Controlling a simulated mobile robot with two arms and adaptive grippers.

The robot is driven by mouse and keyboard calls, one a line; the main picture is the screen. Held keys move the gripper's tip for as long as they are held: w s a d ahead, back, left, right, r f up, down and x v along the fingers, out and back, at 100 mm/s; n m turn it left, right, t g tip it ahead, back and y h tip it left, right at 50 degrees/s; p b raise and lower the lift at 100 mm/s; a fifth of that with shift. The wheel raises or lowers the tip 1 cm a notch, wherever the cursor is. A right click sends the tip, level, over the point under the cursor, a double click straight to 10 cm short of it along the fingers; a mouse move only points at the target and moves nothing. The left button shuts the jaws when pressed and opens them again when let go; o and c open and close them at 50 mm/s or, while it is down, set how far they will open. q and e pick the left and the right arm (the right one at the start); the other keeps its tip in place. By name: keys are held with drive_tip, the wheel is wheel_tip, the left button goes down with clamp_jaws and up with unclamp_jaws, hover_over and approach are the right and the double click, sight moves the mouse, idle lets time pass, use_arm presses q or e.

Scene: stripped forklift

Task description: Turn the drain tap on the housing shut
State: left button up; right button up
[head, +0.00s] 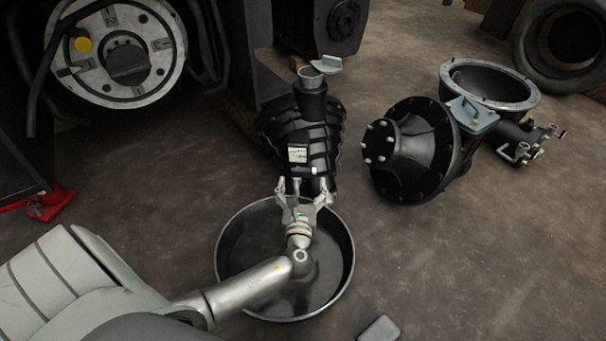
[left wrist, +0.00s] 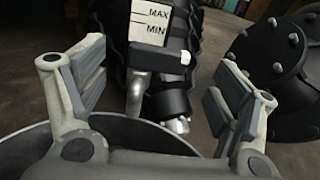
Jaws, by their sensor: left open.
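The black ribbed housing (head: 275,130) stands upright on the floor at the back edge of a round pan. Its white label (head: 297,154) shows MAX and MIN marks in the left wrist view (left wrist: 152,22). Below the label is the drain tap (left wrist: 165,58), with a dark handle lying crosswise, a pale tip at its right end and a grey spout (left wrist: 138,95) beneath. A black cylinder with a metal end (left wrist: 168,103) sits beside the spout. My left gripper (head: 305,188) is open, fingers either side of the tap and apart from it. The head view mostly hides the tap.
The wide black pan (head: 349,260) lies under my left gripper. A bolted black hub (head: 405,150) and a bowl-shaped housing (head: 535,97) lie to the right. A large machine with a round plate (head: 160,85) stands at the left. A small grey block (head: 379,328) lies in front.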

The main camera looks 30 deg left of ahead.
use_arm(q)
drive_tip(key=v, duration=0.5)
drive_tip(key=shift+s+d, duration=0.1)
drive_tip(key=shift+s, duration=0.05)
